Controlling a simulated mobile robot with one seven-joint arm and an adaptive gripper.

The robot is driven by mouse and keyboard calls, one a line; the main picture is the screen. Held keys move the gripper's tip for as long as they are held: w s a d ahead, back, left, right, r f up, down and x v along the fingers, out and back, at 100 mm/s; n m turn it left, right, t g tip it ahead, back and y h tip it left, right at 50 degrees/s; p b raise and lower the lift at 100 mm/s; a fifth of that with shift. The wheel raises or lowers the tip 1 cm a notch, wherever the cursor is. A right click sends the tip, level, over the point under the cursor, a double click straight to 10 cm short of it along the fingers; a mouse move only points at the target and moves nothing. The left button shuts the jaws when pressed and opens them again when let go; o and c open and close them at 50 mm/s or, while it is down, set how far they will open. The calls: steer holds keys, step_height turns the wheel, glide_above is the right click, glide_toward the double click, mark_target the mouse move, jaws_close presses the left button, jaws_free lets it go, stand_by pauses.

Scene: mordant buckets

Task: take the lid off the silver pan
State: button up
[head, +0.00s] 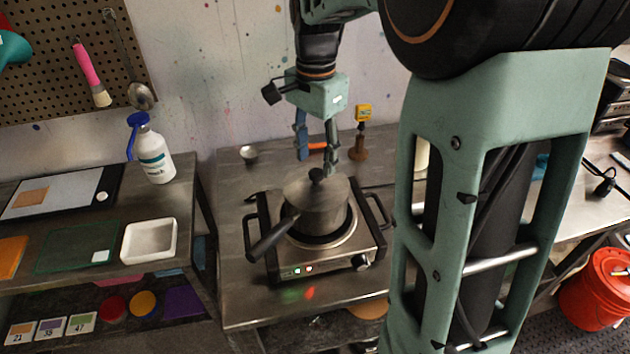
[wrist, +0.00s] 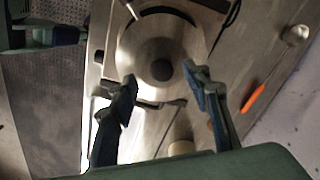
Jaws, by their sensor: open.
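The silver pan (head: 322,218) stands on a hot plate (head: 318,252), its dark handle (head: 272,240) pointing to the lower left. Its lid (head: 316,188) is on it, with a round black knob (head: 316,174) on top. My gripper (head: 317,158) is open and empty above the lid, its fingers pointing down. In the wrist view the lid (wrist: 143,53) and its dark knob (wrist: 162,70) show beyond my open gripper (wrist: 160,85). The knob lies roughly between the fingertips in that view, apart from both. The exact height gap is hard to tell.
The hot plate has side handles and lit lamps. Behind it stand a yellow-topped tool (head: 362,115) and an orange-handled tool (wrist: 253,98). A small metal bowl (head: 249,153) sits at the back left. The metal table (head: 240,290) is bare at the front left. A white tray (head: 150,240) lies on the left bench.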

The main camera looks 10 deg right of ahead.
mark_target(316, 172)
step_height(316, 172, down, 5)
steer(key=shift+w+d+f+p, duration=0.1)
steer(key=shift+w+d+p, duration=0.05)
steer(key=shift+p, duration=0.25)
steer(key=shift+c, duration=0.2)
jaws_close()
